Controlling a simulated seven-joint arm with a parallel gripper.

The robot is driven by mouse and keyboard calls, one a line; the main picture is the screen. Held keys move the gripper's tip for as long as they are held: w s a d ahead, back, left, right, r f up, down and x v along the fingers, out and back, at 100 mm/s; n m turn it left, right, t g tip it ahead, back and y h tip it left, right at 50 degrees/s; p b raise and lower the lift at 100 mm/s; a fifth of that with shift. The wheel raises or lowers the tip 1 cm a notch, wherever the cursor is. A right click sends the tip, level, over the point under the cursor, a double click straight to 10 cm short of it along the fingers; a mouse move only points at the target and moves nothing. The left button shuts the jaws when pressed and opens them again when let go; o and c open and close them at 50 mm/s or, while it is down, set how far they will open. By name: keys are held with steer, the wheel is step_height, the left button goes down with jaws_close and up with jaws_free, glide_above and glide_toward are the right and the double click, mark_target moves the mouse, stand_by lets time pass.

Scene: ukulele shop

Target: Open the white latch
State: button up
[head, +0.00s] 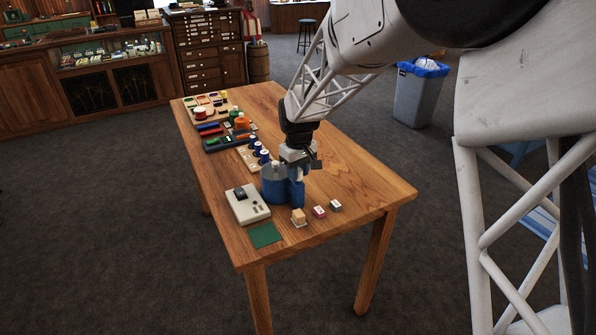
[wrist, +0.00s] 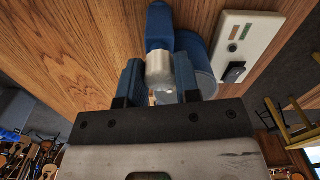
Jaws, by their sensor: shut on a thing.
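The white latch (wrist: 158,68) is a short, pale rounded piece in the wrist view. It sits at the end of a blue body (wrist: 159,28), beside a blue round container with a grey top (wrist: 202,68). The blue container (head: 273,184) stands on the table in the head view, with a narrower blue part at its right. My gripper (wrist: 158,78) has one blue finger on each side of the latch and is shut on it. In the head view my gripper (head: 299,168) points down at the container and partly hides the latch.
A light grey box with a dark switch (head: 249,204) stands close left of the container on the wooden table (head: 365,185). A green mat (head: 265,235) and several small blocks (head: 319,212) lie in front. Trays and blue-topped pieces stand behind. The table's right side is clear.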

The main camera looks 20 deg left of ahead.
steer(key=m, duration=0.3)
steer(key=shift+m, duration=0.3)
stand_by(0.4)
steer(key=o, duration=0.9)
steer(key=shift+r, duration=0.15)
steer(key=shift+r, duration=3.8)
